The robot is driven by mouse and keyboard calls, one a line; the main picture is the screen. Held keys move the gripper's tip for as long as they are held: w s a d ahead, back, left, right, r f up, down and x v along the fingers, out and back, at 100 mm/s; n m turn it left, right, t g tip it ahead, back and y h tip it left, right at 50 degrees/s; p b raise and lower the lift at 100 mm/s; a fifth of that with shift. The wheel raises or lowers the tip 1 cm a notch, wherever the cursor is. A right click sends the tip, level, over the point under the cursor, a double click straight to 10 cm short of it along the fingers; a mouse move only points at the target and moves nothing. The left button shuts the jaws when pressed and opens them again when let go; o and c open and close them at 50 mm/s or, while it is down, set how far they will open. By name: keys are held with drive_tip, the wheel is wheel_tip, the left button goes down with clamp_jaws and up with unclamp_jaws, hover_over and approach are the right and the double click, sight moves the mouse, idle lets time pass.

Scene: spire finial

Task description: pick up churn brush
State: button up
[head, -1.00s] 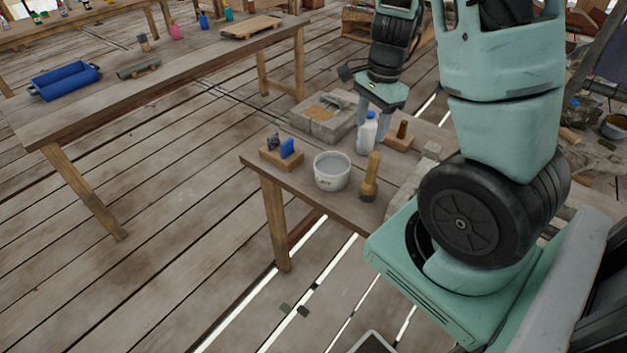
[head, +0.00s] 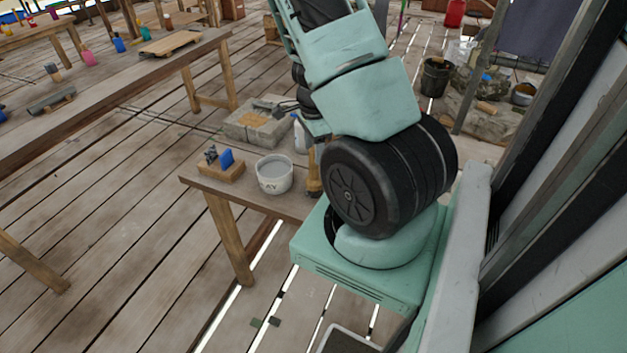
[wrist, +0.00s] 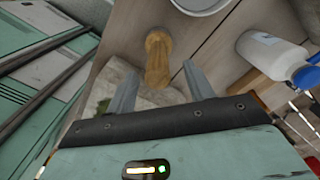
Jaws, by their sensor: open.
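The churn brush (wrist: 157,52) has a turned, tan wooden handle. In the wrist view it shows just beyond and between my fingertips. In the head view only a strip of the brush (head: 313,182) shows beside the white bucket, with my arm covering the rest. My gripper (wrist: 160,76) is open, one finger on each side of the brush's line. I cannot tell how far the fingertips are from the handle. My gripper is hidden behind my arm in the head view.
A white bucket (head: 273,176) stands close to the brush on the small table (head: 260,202). A white bottle (wrist: 268,52) with a blue cap stands to the right in the wrist view. A wooden block with blue tools (head: 222,166) sits at the table's left end.

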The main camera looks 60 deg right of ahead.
sight(314, 164)
wheel_tip(314, 164, down, 6)
drive_tip(key=shift+a+r+b, duration=0.1)
drive_tip(key=shift+r+b, duration=0.05)
drive_tip(key=shift+b, duration=0.35)
clamp_jaws()
